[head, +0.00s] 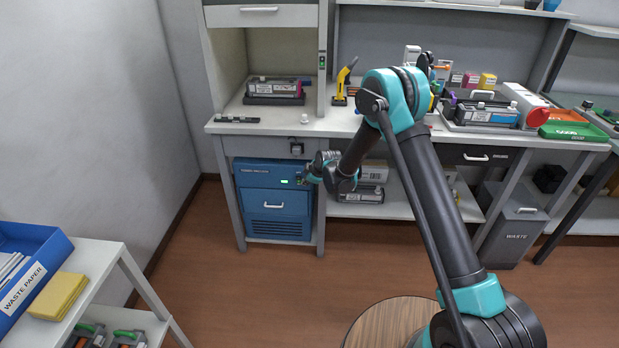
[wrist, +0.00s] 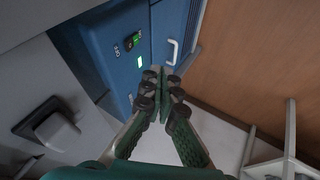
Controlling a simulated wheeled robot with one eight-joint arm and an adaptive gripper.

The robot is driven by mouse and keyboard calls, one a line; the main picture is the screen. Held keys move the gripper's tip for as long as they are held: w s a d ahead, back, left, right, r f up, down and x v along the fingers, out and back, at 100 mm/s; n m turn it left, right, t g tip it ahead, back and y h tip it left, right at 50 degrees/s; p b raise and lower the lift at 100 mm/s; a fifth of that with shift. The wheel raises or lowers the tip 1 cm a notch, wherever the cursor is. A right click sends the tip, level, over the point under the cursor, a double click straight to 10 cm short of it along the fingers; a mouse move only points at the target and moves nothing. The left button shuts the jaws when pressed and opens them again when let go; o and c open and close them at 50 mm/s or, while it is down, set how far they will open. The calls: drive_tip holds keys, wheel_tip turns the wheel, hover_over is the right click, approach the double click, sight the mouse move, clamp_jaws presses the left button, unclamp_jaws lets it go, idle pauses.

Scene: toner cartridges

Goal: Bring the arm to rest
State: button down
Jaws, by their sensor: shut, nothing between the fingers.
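My arm shows in the head view, teal and dark grey, rising from the lower right and bending down at its elbow toward the left. My gripper (head: 308,178) hangs just in front of the right side of a blue cabinet (head: 273,203) under the bench. In the wrist view my gripper (wrist: 163,78) has its dark fingertips together, with nothing between them. Beyond the fingertips is the blue cabinet front (wrist: 135,55) with a lit green display and a pale handle (wrist: 172,52). I cannot tell whether the fingertips touch it.
The workbench (head: 345,123) above holds a toner cartridge (head: 275,88) on a dark tray at left and several items at right. A grey waste bin (head: 513,230) stands at lower right. A white shelf unit (head: 90,275) stands at lower left. Brown floor (head: 260,290) lies open between.

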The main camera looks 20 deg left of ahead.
drive_tip(key=s+d+r+m+h, duration=0.1)
drive_tip(key=s+d+r+m, duration=0.2)
drive_tip(key=d+r, duration=0.5)
drive_tip(key=s+d+r+m+h, duration=0.1)
drive_tip(key=s+d+r+m, duration=0.25)
drive_tip(key=d, duration=0.85)
drive_tip(key=s+d+r+m+h, duration=0.1)
drive_tip(key=s+d+r+m, duration=0.15)
drive_tip(key=d+r, duration=0.55)
drive_tip(key=s+d+f+m+h, duration=0.2)
drive_tip(key=s+d+m, duration=0.8)
drive_tip(key=s+d, duration=1.2)
drive_tip(key=s, duration=0.4)
drive_tip(key=shift+d+f+m+g+h, duration=0.15)
drive_tip(key=shift+d+m+g+h, duration=0.15)
drive_tip(key=shift+d+h, duration=0.1)
